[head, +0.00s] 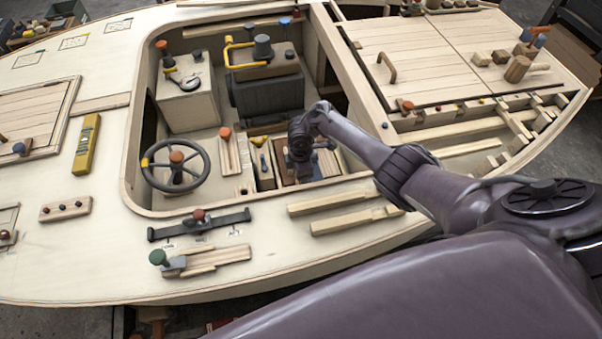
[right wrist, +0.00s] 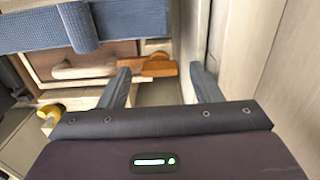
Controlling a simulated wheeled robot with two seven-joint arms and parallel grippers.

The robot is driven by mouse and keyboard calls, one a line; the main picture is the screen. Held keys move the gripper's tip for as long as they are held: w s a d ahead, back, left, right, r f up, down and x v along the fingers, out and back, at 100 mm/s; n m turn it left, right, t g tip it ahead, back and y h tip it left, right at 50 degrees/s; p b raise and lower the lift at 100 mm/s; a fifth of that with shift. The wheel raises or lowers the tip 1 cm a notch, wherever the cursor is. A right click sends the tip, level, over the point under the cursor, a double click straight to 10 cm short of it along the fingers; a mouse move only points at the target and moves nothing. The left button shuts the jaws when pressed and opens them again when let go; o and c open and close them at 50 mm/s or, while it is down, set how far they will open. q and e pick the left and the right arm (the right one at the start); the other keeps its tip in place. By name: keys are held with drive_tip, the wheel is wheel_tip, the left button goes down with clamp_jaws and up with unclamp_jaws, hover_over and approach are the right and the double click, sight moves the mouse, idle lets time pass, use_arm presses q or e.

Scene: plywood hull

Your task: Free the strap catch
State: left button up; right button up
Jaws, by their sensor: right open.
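My right gripper (head: 302,166) reaches down into the cockpit well, beside the small compartments at its near edge. In the right wrist view my gripper (right wrist: 163,82) is open, with its two fingers spread and nothing held. An orange-brown wooden toggle piece (right wrist: 160,67) shows beyond and between the fingertips, apparently apart from them. A blue fabric strap (right wrist: 78,28) hangs over a blue padded edge at upper left. I cannot tell which part is the strap catch. A dark strap-like bar with a red knob (head: 198,221) lies on the near deck. My left gripper is out of view.
A wooden drawer front with a pale handle (right wrist: 84,71) is left of the toggle, and a pale wall (right wrist: 245,50) stands close on the right. A steering wheel (head: 176,167) and a black box-like seat (head: 268,98) stand in the well. Wooden strips (head: 335,202) lie on the near deck.

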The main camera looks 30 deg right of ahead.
wheel_tip(320, 180, up, 8)
drive_tip(key=shift+f+p, duration=0.15)
drive_tip(key=shift+p, duration=0.8)
